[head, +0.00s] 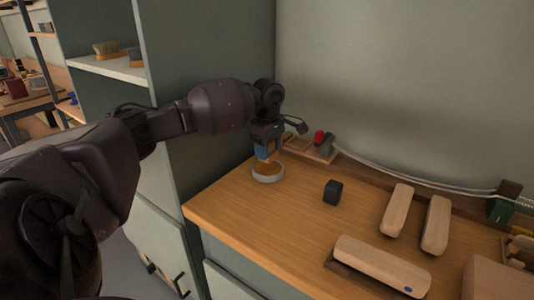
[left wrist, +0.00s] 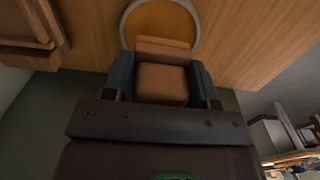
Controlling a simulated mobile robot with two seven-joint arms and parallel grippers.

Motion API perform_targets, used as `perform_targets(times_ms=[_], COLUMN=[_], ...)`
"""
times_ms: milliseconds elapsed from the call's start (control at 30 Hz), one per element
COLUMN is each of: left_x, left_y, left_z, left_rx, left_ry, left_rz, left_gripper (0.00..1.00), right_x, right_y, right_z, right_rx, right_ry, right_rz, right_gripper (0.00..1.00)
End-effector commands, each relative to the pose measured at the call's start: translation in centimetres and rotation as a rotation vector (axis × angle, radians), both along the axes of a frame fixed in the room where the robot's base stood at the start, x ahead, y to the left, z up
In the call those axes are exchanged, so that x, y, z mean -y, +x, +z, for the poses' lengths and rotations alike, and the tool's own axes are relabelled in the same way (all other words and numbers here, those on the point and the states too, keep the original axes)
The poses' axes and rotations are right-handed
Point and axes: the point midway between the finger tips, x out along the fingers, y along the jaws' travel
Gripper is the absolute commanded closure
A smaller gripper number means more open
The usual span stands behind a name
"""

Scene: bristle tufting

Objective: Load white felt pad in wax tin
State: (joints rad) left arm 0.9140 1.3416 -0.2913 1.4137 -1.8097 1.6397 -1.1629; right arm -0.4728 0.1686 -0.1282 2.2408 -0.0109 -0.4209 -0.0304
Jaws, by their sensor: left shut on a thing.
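The wax tin (head: 268,178) is a round, pale-rimmed dish with amber wax inside, near the left end of the wooden bench. It also shows at the top of the left wrist view (left wrist: 127,22). My left gripper (head: 266,156) is just over the tin, pointing down. It is shut on a small block-shaped pad (left wrist: 162,82), which sits between its two dark blue fingers. The pad looks brown rather than white here. I cannot tell whether the pad touches the wax. My right gripper is out of view.
A black cube (head: 333,192) stands right of the tin. Wooden brush blocks (head: 398,210) lie further right, one in front (head: 381,265). A small wooden rack with a red knob (head: 319,137) is behind the tin. A grey-green cabinet panel borders the bench's left side.

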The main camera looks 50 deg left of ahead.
Motion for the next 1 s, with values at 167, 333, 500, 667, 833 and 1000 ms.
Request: perform_targets(times_ms=[167, 333, 500, 667, 833, 1000], left_x=[0.0, 0.0, 0.0, 0.0, 0.0, 0.0], left_y=[0.0, 0.0, 0.0, 0.0, 0.0, 0.0], left_z=[1.4, 2.5, 3.5, 3.6, 3.6, 3.6], left_rx=[0.003, 0.003, 0.003, 0.000, 0.000, 0.000], left_ry=[0.002, 0.002, 0.000, 0.000, 0.000, 0.000], left_rz=[0.000, 0.001, 0.000, 0.000, 0.000, 0.000], left_gripper=[0.67, 0.67, 0.67, 0.67, 0.67, 0.67], right_x=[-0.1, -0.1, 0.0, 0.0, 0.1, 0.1], right_y=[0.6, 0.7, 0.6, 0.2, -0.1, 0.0], right_z=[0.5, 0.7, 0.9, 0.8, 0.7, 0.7], right_rx=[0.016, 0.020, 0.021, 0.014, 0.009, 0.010], right_ry=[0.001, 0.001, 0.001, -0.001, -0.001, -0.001], right_rz=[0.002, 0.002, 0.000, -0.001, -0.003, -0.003], right_gripper=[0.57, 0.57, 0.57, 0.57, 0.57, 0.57])
